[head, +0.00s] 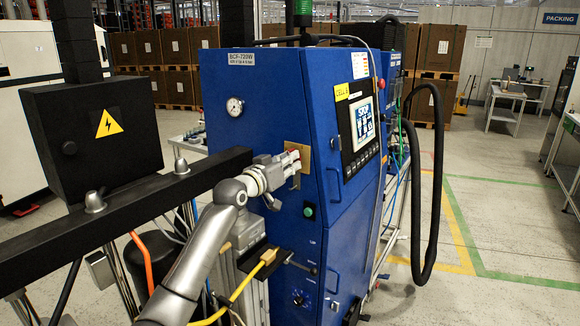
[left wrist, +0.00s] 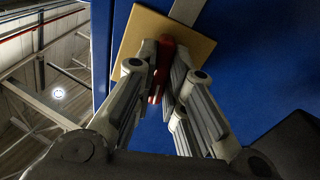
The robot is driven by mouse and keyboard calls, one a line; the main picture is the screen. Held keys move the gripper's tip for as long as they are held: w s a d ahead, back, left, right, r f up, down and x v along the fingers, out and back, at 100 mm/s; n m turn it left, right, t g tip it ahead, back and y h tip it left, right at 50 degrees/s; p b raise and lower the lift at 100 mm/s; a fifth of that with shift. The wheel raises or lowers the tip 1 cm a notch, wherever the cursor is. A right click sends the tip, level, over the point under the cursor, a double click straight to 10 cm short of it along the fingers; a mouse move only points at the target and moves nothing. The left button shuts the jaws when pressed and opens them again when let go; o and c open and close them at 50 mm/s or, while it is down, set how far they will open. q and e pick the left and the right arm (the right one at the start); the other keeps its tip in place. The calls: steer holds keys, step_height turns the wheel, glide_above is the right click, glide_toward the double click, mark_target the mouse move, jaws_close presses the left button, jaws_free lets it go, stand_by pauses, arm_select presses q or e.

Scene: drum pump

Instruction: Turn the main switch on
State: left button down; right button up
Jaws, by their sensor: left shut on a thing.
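The main switch has a red handle (left wrist: 163,62) on a square yellow plate (left wrist: 139,30), fixed to the side of a blue cabinet (head: 238,82). In the head view the yellow plate (head: 305,151) shows behind my fingers, and most of the handle is hidden. My left gripper (head: 292,160) reaches in from the left and touches the switch. In the left wrist view the left gripper (left wrist: 166,58) has its fingers on both sides of the red handle, shut on it. My right gripper is not in view.
A black beam (head: 135,208) crosses at the left near my arm, below a black electrical box (head: 93,133). A small screen (head: 363,122) sits on the cabinet's right face. A black hose (head: 437,170) hangs at the right.

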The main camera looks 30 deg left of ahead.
arm_select(q)
steer(key=shift+f+m, duration=0.1)
steer(key=shift+m, duration=1.2)
steer(key=c, duration=1.3)
jaws_free()
steer(key=shift+c, duration=0.2)
steer(key=shift+s, duration=0.15)
steer(key=s+a+p, duration=0.1)
steer(key=s, duration=0.7)
steer(key=shift+s+p, duration=0.3)
steer(key=shift+s, duration=0.05)
